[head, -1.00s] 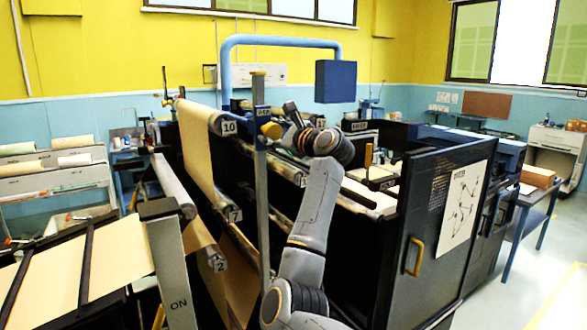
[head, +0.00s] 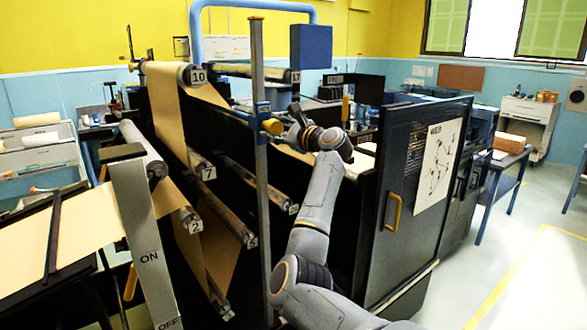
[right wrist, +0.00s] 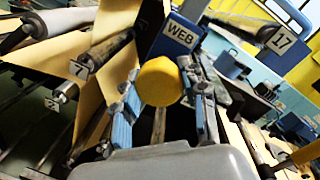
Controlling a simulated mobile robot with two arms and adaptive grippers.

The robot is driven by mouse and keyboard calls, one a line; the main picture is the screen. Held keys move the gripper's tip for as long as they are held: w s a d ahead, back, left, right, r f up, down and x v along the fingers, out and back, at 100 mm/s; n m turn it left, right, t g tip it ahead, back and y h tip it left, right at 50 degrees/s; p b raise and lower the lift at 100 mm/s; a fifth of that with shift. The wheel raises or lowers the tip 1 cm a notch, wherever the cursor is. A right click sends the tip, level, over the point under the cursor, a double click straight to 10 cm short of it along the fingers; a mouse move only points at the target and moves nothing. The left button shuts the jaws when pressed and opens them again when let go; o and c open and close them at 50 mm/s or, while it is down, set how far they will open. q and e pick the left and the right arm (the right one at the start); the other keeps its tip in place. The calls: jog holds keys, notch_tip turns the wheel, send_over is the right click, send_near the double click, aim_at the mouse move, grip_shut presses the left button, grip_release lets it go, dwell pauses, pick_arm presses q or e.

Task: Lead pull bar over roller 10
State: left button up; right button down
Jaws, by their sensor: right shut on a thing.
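A blue block marked WEB (right wrist: 180,38) carries a yellow knob (right wrist: 160,82). In the head view the block (head: 263,108) is beside a tall grey post, and I take it as the near end of the pull bar; the bar's length is hidden. My right gripper (head: 281,127) is shut on the knob, its two fingers on either side in the right wrist view (right wrist: 165,95). Roller 10 (head: 197,74) lies up and left of the gripper. Kraft paper (head: 168,105) runs over it, with another strip to its right. My left gripper is not in view.
The tall grey post (head: 257,70) stands in front of the rollers. Roller 7 (head: 205,172) and roller 2 (head: 190,222) are lower left; roller 17 (head: 290,76) is farther right. A dark cabinet door (head: 425,190) stands right of my arm. Floor at far right is clear.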

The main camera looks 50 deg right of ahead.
jog(key=s+d+f+b, duration=0.1)
jog(key=d+f+b, duration=0.5)
jog(key=f, duration=0.5)
jog(key=shift+s+d, duration=0.25)
jog(key=shift+s, duration=0.05)
jog(key=shift+d+p, duration=0.1)
jog(key=shift+p, duration=0.2)
jog(key=shift+c, duration=1.7)
grip_release()
jog(key=shift+f, duration=0.1)
jog(key=s+a, duration=0.2)
jog(key=s, duration=0.6)
jog(key=shift+s, duration=0.4)
